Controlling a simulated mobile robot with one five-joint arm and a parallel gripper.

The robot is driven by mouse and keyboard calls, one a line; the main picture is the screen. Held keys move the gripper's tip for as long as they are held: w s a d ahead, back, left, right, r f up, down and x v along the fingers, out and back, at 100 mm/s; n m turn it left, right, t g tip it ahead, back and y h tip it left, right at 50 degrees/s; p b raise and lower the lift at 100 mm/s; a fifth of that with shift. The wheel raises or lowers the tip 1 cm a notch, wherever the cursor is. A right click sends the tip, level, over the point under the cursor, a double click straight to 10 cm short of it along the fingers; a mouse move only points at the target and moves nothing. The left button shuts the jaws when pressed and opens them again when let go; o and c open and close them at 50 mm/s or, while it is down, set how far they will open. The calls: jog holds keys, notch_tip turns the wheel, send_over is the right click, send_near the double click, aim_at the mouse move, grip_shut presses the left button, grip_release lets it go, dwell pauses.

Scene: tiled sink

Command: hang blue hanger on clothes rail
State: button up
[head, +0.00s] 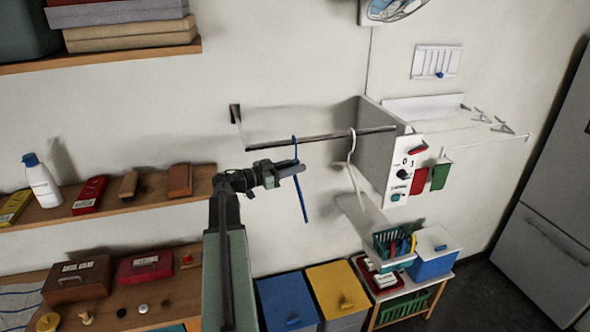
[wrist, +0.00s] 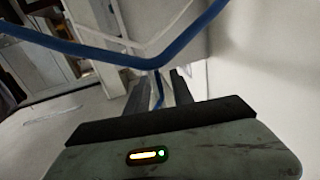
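The blue hanger (head: 305,207) hangs down steeply below the dark clothes rail (head: 320,138). Its hook meets the rail in the head view, with its top at about rail height; whether it bears on the rail is hard to tell. My gripper (head: 288,170) is just below the rail, at the hanger. In the wrist view the blue hanger (wrist: 155,62) crosses in front of my fingers as a wide bent bar. The fingers of my gripper (wrist: 157,85) stand apart, with a thin blue piece showing in the gap between them. My gripper hides part of the hanger in the head view.
Shelves with boxes (head: 90,195) are at left. Blue (head: 287,300) and yellow (head: 338,285) bins stand below. The wall behind the hanger is bare.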

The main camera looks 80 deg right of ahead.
jog(key=v, duration=0.8)
